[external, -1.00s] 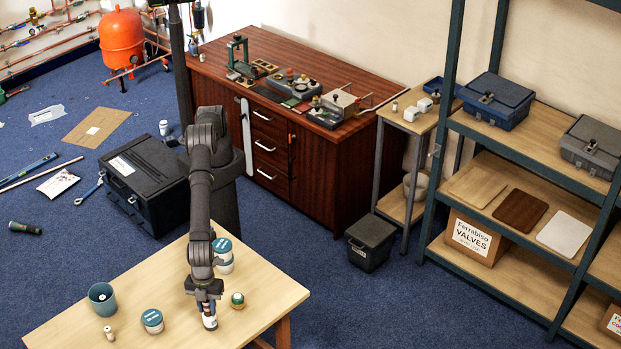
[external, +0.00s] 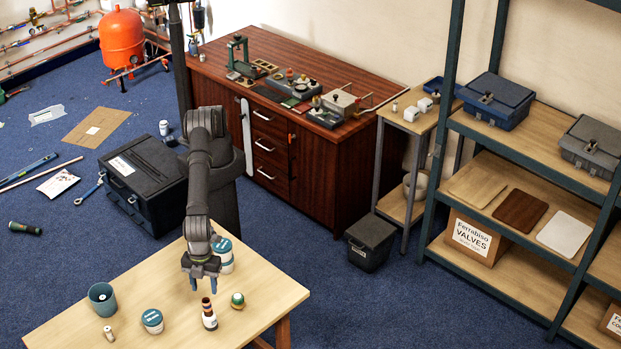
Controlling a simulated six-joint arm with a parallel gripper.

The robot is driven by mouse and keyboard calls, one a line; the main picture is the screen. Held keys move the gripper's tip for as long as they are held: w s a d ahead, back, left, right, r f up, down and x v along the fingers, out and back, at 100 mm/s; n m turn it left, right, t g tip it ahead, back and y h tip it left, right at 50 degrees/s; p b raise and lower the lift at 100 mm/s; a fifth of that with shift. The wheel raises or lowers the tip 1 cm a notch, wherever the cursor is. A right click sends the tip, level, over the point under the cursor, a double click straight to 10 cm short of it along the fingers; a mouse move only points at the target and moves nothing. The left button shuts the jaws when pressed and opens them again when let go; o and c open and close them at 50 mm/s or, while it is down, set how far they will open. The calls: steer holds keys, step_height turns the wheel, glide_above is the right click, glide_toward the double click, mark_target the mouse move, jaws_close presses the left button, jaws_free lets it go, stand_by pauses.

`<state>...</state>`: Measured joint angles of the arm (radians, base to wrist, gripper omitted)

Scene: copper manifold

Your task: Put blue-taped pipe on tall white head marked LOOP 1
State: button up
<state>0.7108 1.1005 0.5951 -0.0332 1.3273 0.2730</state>
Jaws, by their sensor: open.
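My gripper (external: 206,284) is open and empty over the light wooden table, fingers pointing down. Just in front of it stands an upright white piece (external: 210,324) with a dark reddish-brown and pale banded pipe-like part (external: 207,306) on its top. The gripper is apart from this stack. The bands are too small to tell whether any is blue, and no LOOP 1 marking is readable. A short white piece with a brownish top (external: 109,333) stands at the table's left front. A small green and white round piece (external: 237,300) stands right of the stack.
On the table (external: 270,290) are a teal cup (external: 102,299), a white tub with a teal lid (external: 152,321) and a larger white and teal tub (external: 223,255) behind my gripper. The table's right side is clear. A brown cabinet (external: 285,80) stands farther back.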

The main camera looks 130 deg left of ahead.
mark_target(206, 301)
steer(key=shift+s+a+r, duration=0.1)
steer(key=shift+a+r, duration=0.1)
steer(key=shift+r, duration=1.45)
steer(key=shift+f, duration=0.1)
steer(key=f, duration=0.8)
steer(key=d+f, duration=0.1)
steer(key=f, duration=0.3)
steer(key=shift+w+d+f, duration=0.1)
steer(key=shift+w+f, duration=0.2)
steer(key=shift+w, duration=0.1)
step_height(206, 301, up, 3)
steer(key=shift+r, duration=0.8)
